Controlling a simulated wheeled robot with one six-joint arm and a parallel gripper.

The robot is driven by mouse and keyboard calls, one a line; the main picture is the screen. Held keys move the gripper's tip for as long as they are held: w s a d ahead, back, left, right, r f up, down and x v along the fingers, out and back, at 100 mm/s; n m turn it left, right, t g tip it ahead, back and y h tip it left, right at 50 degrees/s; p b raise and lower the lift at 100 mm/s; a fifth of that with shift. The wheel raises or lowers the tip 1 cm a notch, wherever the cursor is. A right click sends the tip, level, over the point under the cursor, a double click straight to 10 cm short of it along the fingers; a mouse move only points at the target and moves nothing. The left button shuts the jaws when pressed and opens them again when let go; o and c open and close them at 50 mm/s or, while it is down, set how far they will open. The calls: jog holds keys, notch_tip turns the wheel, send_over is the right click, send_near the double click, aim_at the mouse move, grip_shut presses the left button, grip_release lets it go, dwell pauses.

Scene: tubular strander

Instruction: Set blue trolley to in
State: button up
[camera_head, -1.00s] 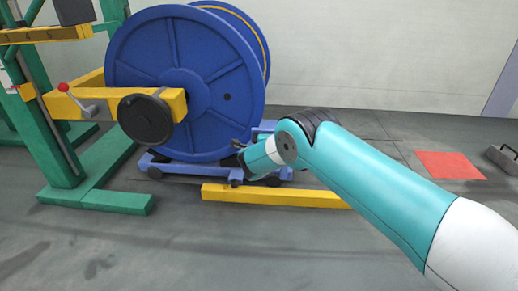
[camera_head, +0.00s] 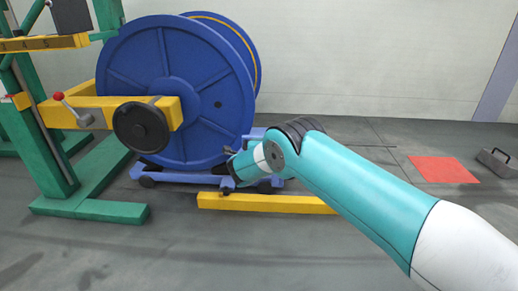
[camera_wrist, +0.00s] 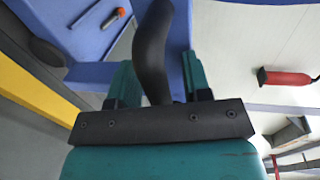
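The blue trolley (camera_head: 185,177) is a low wheeled frame under the big blue reel (camera_head: 165,100). My gripper (camera_head: 228,168) is low at the trolley's right end, partly hidden by my own wrist. In the wrist view, a dark curved handle (camera_wrist: 153,45) rises between the two teal fingers of my gripper (camera_wrist: 158,85). The fingers stand apart on either side of the handle, with a gap visible on the right, so no firm grip shows. Blue trolley surface (camera_wrist: 90,73) lies behind the handle. The trolley's far side is hidden by the reel.
A yellow floor bar (camera_head: 265,203) lies in front of the trolley. The green stand (camera_head: 50,150) with a yellow arm and black handwheel (camera_head: 140,127) is at left. A red floor patch (camera_head: 443,169) and a grey toolbox (camera_head: 494,161) are at right. The front floor is clear.

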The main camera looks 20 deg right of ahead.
jog(key=p+v, duration=0.8)
jog(key=v, duration=0.9)
jog(key=shift+s+p, duration=0.2)
jog(key=shift+p, duration=0.15)
jog(key=shift+a+r, duration=0.1)
